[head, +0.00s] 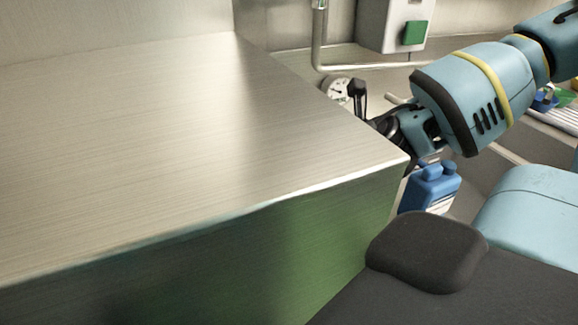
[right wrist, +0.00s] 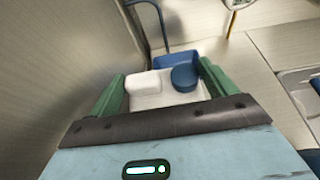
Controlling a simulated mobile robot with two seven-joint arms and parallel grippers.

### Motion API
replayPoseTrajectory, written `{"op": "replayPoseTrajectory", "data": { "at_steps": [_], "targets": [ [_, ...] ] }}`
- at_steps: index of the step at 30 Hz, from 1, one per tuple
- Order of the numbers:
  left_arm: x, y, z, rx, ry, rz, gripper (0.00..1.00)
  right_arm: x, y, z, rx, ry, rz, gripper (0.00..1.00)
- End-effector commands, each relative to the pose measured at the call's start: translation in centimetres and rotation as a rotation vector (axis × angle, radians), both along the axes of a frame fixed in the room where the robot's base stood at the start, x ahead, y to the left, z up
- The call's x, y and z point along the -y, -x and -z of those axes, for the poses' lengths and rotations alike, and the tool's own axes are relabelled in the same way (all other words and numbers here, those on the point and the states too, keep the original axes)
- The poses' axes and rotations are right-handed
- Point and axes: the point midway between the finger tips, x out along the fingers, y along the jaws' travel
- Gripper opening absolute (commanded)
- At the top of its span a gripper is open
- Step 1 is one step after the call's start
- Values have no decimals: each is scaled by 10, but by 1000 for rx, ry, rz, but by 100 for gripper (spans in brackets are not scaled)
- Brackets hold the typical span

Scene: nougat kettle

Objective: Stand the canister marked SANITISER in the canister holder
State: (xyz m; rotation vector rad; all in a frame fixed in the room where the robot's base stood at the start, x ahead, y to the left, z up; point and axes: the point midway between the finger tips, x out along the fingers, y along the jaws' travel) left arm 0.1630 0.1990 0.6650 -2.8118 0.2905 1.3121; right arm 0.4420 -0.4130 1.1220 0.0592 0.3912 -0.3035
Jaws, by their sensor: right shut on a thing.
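In the right wrist view, my right gripper (right wrist: 162,88) is shut on a white canister (right wrist: 145,82) with a round blue cap (right wrist: 185,77). Its green fingers press on both sides. No marking on it can be read from here. A blue part (right wrist: 178,61) with a thin blue bar shows just beyond the canister; it may be the canister holder, but I cannot tell whether the canister is in it. In the head view my right arm reaches in from the right, and the held canister is hidden behind the metal block's corner. My left gripper is not in view.
A large brushed-metal block (head: 170,130) fills the left of the head view. A blue canister with a white label (head: 431,187) stands by its near corner. A gauge (head: 337,90) and a box with a green button (head: 413,33) are behind. A metal wall (right wrist: 60,75) is close left in the wrist view.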

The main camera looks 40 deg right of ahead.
Motion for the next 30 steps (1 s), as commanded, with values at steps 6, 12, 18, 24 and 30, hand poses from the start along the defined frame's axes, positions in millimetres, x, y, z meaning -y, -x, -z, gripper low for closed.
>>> {"op": "replayPoseTrajectory", "data": {
  "at_steps": [6, 12, 18, 24, 30],
  "targets": [
    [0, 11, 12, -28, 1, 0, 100, 5, -10, 2, 5, 5, 1, 13],
    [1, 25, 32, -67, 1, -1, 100, 20, -36, 5, 3, 6, 3, 13],
    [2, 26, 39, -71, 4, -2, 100, 37, -68, 7, 6, 5, 3, 13],
    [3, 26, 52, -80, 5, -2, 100, 55, -102, 11, 5, 6, 2, 13],
    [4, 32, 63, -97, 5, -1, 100, 69, -126, 12, 6, 4, 2, 13]
  ]
}}
